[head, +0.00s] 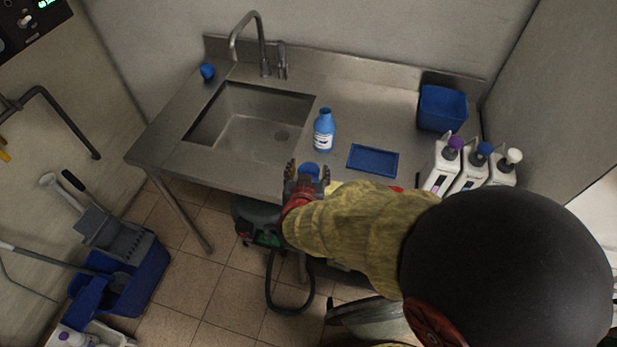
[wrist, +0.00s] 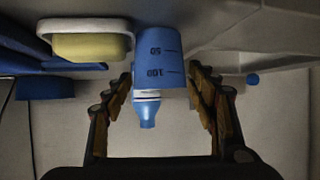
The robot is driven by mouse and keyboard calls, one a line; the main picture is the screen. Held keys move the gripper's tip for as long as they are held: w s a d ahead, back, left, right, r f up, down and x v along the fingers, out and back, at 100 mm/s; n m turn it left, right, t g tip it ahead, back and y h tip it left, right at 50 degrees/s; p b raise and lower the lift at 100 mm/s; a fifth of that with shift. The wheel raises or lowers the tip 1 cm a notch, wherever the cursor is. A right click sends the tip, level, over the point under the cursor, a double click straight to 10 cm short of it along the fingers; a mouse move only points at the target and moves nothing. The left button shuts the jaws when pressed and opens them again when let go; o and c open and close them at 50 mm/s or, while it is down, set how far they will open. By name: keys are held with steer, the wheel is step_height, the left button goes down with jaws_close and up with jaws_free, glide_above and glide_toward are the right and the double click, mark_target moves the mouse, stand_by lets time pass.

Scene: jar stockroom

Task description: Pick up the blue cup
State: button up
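The blue cup (head: 309,170) stands near the front edge of the steel counter, partly hidden by my gripper in the head view. In the wrist view, which looks upside down, the cup (wrist: 160,52) shows dark measuring marks. My gripper (head: 307,167) is at the cup, with one finger on each side of it. In the wrist view my gripper (wrist: 161,75) is open, its fingertips close beside the cup's walls with narrow gaps. Whether either finger touches the cup is hard to tell.
A blue bottle (head: 324,131) stands just behind the cup. A blue tray (head: 373,160) lies to the right, and a yellow sponge in a white dish (wrist: 90,47) is near the cup. The sink (head: 250,120) is left; white jugs (head: 441,167) and a blue bin (head: 442,107) stand right.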

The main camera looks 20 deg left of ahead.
steer(key=c, duration=0.9)
steer(key=shift+c, duration=0.2)
steer(key=shift+r, duration=0.25)
